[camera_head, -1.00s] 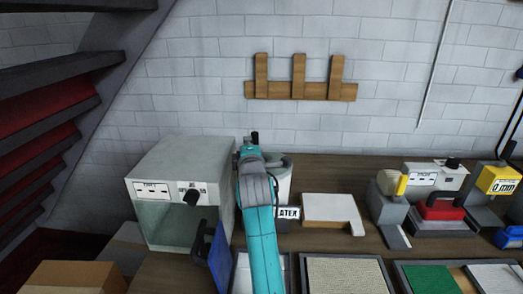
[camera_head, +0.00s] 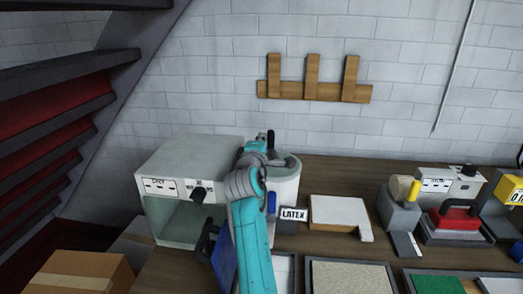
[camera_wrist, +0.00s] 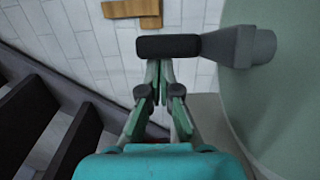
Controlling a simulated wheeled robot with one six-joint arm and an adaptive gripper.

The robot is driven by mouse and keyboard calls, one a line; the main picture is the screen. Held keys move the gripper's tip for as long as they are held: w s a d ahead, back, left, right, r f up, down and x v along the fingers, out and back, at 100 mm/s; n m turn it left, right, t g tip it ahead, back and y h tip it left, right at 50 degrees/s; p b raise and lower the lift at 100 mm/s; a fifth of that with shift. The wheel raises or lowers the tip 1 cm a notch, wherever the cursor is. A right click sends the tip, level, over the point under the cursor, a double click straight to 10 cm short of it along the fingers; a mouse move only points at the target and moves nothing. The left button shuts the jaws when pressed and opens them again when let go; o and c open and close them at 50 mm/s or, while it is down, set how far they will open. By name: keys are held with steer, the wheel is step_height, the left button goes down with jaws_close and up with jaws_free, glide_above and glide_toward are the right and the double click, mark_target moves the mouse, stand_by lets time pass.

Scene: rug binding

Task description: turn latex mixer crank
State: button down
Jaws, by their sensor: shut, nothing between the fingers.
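The latex mixer (camera_head: 287,184) is a pale drum with a "LATEX" label on its front, standing on the bench behind my arm. Its crank shows as a dark upright handle (camera_head: 270,139) at the drum's upper left. In the wrist view, the black crank grip (camera_wrist: 167,45) lies crosswise and joins a grey hub (camera_wrist: 240,46) beside the pale green drum wall (camera_wrist: 285,105). My gripper (camera_wrist: 160,66) is shut and empty, with its fingertips at the lower edge of the black grip; I cannot tell whether they touch it. In the head view my arm hides the fingers.
A grey-white cabinet (camera_head: 190,150) with a black knob stands just left of my arm. A white board (camera_head: 340,213) lies right of the mixer, with small machines farther right. Framed trays (camera_head: 350,276) fill the bench front. A cardboard box (camera_head: 85,272) sits lower left.

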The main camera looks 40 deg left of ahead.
steer(key=shift+w+d, duration=0.15)
steer(key=shift+w, duration=0.85)
steer(key=shift+s, duration=0.1)
stand_by(0.8)
